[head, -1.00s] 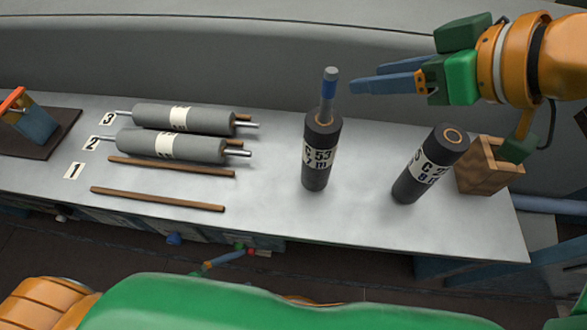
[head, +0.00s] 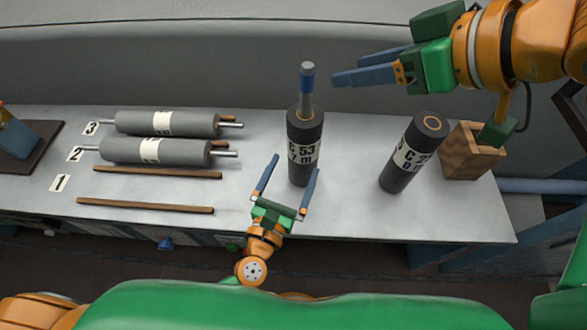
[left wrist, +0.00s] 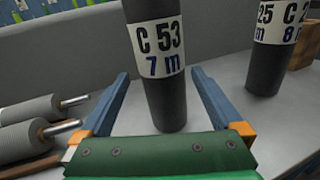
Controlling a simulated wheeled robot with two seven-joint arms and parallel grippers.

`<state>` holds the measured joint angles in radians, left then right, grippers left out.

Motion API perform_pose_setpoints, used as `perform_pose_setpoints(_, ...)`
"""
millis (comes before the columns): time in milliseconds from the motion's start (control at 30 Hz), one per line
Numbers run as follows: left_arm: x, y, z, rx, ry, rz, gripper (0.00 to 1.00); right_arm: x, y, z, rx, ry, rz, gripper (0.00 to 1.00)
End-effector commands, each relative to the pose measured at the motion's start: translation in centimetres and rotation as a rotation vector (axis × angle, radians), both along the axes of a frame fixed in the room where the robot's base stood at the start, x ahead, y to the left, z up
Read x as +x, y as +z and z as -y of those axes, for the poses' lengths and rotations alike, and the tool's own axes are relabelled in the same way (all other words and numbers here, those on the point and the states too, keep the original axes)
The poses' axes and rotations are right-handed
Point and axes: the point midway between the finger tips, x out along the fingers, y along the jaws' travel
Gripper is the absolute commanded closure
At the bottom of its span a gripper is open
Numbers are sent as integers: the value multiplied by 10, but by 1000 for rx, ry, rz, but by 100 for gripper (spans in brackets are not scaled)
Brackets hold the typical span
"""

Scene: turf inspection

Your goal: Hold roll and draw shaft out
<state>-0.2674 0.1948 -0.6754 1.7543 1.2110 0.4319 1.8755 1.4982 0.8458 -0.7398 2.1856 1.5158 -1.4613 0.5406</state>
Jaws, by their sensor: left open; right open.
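A dark upright roll with a label reading C 53 7 m (head: 304,155) stands on the bench. My left gripper (head: 291,165) is open in front of the roll's lower part. In the left wrist view the roll (left wrist: 156,85) stands between and beyond the open fingers, with no contact visible. My right gripper (head: 345,64) is open and empty, to the right of the shaft near its height, apart from it.
A second dark roll (head: 412,160), tilted in view, stands to the right beside a wooden box (head: 468,158). Two grey rolls on shafts (head: 165,124) and wooden strips (head: 145,206) lie at left by number cards. Bench is clear between the rolls.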

Motion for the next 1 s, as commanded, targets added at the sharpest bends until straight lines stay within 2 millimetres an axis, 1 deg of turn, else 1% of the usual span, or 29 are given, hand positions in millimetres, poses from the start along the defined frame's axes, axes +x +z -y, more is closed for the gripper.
perform_pose_setpoints(33, 3, 2, 3, -42, -2, -14, 0, 0, 0, 0, 0, 0, 0, 50)
perform_pose_setpoints(100, 11, 2, 7, -69, -4, -24, 0, 0, 0, 0, 0, 0, 0, 50)
perform_pose_setpoints(300, 48, 3, 18, -66, -3, -23, 0, 0, 0, 0, 0, 0, 0, 50)
perform_pose_setpoints(400, 61, 2, 22, -63, -3, -24, 0, 0, 0, 0, 0, 0, 0, 50)
perform_pose_setpoints(500, 67, 2, 24, -62, -3, -25, 0, 0, 0, 0, 0, 0, 0, 50)
perform_pose_setpoints(733, 68, 1, 24, -60, -3, -26, 0, 0, 0, 0, 0, 0, 0, 50)
perform_pose_setpoints(767, 68, 1, 24, -60, -3, -26, 8, 0, 0, 0, 0, 0, 0, 50)
perform_pose_setpoints(800, 68, 1, 24, -60, -3, -26, 19, 0, 0, 0, 0, 0, 0, 50)
perform_pose_setpoints(867, 68, 1, 24, -60, -3, -26, 35, 0, 0, 0, 0, 0, 0, 50)
perform_pose_setpoints(900, 68, 1, 24, -59, -3, -26, 46, 0, 0, 0, 0, 0, 0, 50)
perform_pose_setpoints(967, 68, 1, 24, -59, -2, -25, 62, 0, 0, 0, 0, 0, 0, 50)
perform_pose_setpoints(1000, 68, 1, 24, -59, -2, -25, 73, 0, 0, 0, 0, 0, 0, 50)
